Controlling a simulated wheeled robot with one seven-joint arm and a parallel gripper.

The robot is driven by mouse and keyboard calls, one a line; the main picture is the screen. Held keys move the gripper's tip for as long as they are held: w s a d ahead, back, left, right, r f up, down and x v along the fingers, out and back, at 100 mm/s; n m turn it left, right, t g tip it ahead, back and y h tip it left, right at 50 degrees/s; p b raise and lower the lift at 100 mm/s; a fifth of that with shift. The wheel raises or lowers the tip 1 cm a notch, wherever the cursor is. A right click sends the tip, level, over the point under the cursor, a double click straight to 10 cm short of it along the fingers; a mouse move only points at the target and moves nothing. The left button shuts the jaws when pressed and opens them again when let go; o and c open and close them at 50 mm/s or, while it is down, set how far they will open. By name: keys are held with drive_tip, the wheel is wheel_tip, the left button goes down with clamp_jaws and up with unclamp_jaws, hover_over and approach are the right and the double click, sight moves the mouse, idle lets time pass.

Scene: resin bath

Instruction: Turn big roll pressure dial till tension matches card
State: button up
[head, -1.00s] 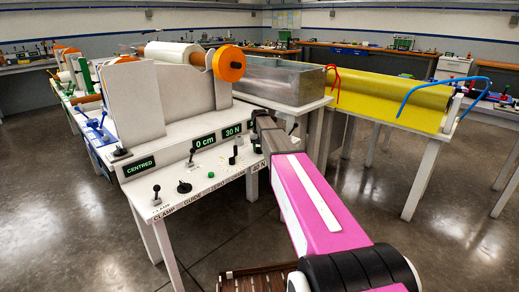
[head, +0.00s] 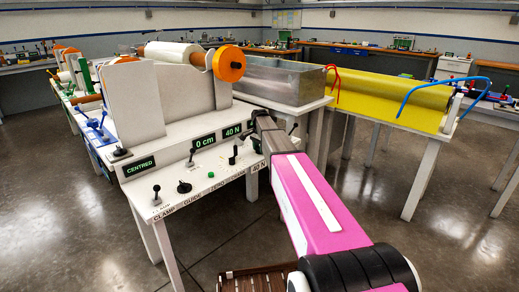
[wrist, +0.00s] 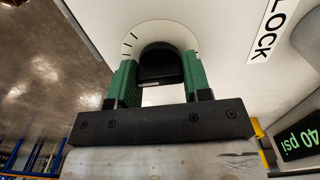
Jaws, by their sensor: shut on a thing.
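In the wrist view a black dial knob (wrist: 160,66) stands on a white round plate with black tick marks (wrist: 190,34). My gripper (wrist: 158,80) has its two green fingers closed on the knob's sides. The green-lit tension display (head: 232,131) reads 40 N. A small card (head: 258,167) on the bench's front edge appears to read 40 N. A display in the wrist view (wrist: 299,138) reads 40 psi.
The bench panel carries a clamp lever (head: 156,195), a black guide knob (head: 184,187) and displays reading CENTRED (head: 140,165) and 0 cm (head: 204,140). A white roll with an orange end (head: 228,63) sits above. A clear tank (head: 285,80) stands behind. Open floor lies in front.

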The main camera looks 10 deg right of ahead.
drive_tip(key=shift+m, duration=1.6)
drive_tip(key=o, duration=0.9)
drive_tip(key=shift+r, duration=0.15)
wheel_tip(320, 180, up, 11)
drive_tip(key=shift+f, duration=0.2)
